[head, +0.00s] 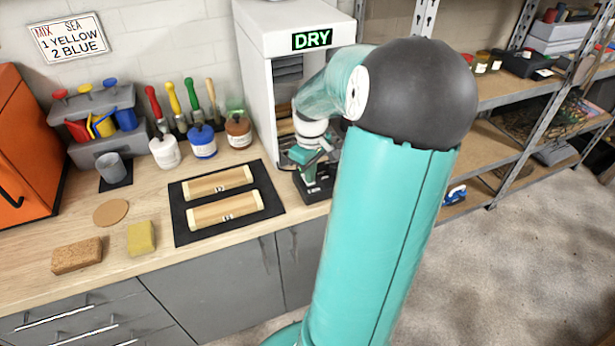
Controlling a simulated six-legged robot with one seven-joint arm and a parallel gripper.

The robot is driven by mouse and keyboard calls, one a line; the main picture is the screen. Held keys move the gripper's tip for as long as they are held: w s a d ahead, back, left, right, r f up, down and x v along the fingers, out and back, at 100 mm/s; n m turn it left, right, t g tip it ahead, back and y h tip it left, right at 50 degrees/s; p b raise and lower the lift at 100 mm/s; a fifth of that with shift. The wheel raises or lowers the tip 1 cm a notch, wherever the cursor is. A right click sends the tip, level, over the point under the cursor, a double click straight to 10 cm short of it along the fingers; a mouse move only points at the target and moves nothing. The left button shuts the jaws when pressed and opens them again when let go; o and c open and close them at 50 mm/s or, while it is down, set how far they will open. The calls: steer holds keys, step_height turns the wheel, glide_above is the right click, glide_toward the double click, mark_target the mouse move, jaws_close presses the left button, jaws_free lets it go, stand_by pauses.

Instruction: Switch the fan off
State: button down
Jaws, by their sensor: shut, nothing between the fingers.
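The white cabinet (258,90) stands on the worktop at the back, with a lit green DRY sign (312,39) on its top front. Dark slats (288,70) show inside its opening; I cannot tell for sure whether they belong to the fan. My gripper (303,166) is shut and points down at the cabinet's front, low by the opening. A dark box-like piece (320,186) lies just under it; I cannot tell whether they touch. My arm hides the right part of the opening, and no fan switch can be made out clearly.
Left of the cabinet, a black mat (180,228) holds two wooden pieces. Paint jars (202,142), brushes, a grey cup (111,168), a cork block (77,256) and a yellow sponge (141,238) stand on the worktop. Metal shelving (530,90) is at the right.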

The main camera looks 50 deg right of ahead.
step_height(320, 180, up, 7)
steer(key=shift+f, duration=0.1)
stand_by(0.9)
stand_by(0.4)
steer(key=w+a+r+t+h, duration=0.1)
steer(key=w+a+r, duration=0.15)
steer(key=a, duration=0.75)
steer(key=w+a+r+t+h, duration=0.1)
steer(key=w+a+r, duration=0.15)
steer(key=a, duration=0.75)
steer(key=s+a+r+t+y, duration=0.1)
steer(key=s+a, duration=0.3)
steer(key=a, duration=0.4)
steer(key=s+a+r+t+y, duration=0.1)
steer(key=s+a+r+t, duration=0.1)
steer(key=a, duration=0.6)
steer(key=shift+s+t, duration=0.3)
steer(key=shift+s, duration=0.6)
